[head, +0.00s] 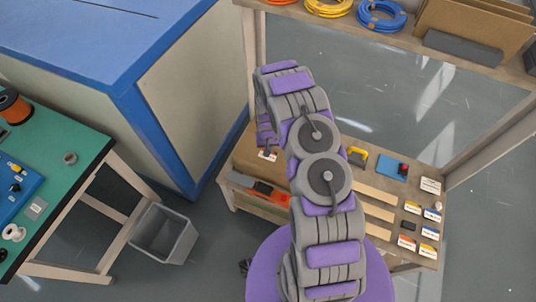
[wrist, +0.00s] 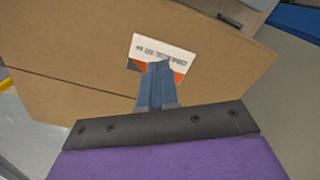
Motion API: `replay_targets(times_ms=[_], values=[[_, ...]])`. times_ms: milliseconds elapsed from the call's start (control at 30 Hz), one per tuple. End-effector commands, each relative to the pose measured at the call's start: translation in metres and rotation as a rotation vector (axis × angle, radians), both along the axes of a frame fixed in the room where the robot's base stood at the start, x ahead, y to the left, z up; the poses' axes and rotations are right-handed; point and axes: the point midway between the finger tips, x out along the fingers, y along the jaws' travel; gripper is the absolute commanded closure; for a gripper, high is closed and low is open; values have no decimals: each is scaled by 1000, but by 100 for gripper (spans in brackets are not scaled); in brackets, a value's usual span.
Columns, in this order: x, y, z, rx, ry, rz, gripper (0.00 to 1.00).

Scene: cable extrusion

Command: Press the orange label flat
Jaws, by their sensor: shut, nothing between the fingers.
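The label (wrist: 160,54) is white with dark printing and orange and dark corners. It lies on a brown surface (wrist: 75,60) in the wrist view. My gripper (wrist: 158,66) has its blue fingers together, with the tips over the label's lower edge and hiding part of it. I cannot tell whether the tips touch the label. In the head view a small white and red label (head: 267,154) shows on the wooden bench, just left of my arm. My gripper's fingers are not clear there.
The wooden bench (head: 240,160) holds an orange and black tool (head: 268,190), a blue pad (head: 392,167) and several small labelled items at right. A shelf above carries cable coils (head: 381,14). A green table (head: 60,140), blue-topped cabinet (head: 90,40) and grey bin (head: 163,233) stand left.

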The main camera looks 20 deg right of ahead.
Motion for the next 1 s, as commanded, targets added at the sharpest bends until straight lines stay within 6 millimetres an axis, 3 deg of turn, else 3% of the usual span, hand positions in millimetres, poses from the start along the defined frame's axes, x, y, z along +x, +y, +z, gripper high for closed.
replay_targets(times_ms=[1000], values=[[0, 0, -15, 0, 0, 0, 100]])
